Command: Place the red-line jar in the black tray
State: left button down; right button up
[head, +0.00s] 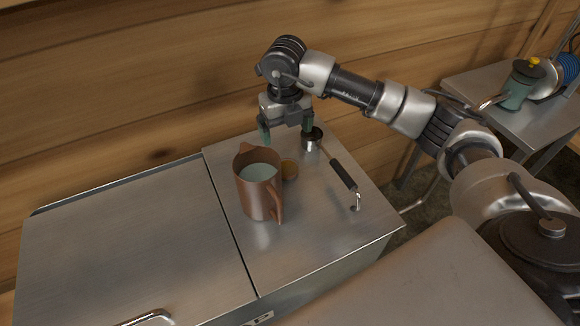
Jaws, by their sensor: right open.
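I see no jar with a red line and no black tray in the head view. My right gripper (286,134) points down with its fingers apart, over the back part of the steel top (320,225). Nothing shows between its fingers. It is behind and above a copper pitcher (257,197) with pale contents. A small round amber thing (289,169) sits just right of the pitcher, partly hidden by it. My left gripper is out of view.
A steel scoop (312,139) with a black handle lies on the steel top, right of the gripper. The wider steel surface (125,235) at left is clear. A side table at right holds a green pot (519,88). A wooden wall stands behind.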

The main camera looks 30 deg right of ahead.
send_near(287, 162)
jog(key=shift+s+a+f, duration=0.25)
jog(key=shift+s+f, duration=0.25)
jog(key=shift+s+a+f, duration=0.25)
jog(key=shift+s+f, duration=0.2)
jog(key=shift+s+a+f+p, duration=0.1)
jog(key=shift+f+p, duration=0.15)
jog(key=shift+f, duration=1.2)
jog(key=shift+s+f+p, duration=0.1)
jog(key=shift+f+p, duration=0.1)
jog(key=shift+f, duration=1.2)
jog(key=c, duration=1.2)
jog(key=shift+o, duration=0.2)
jog(key=shift+r, duration=0.25)
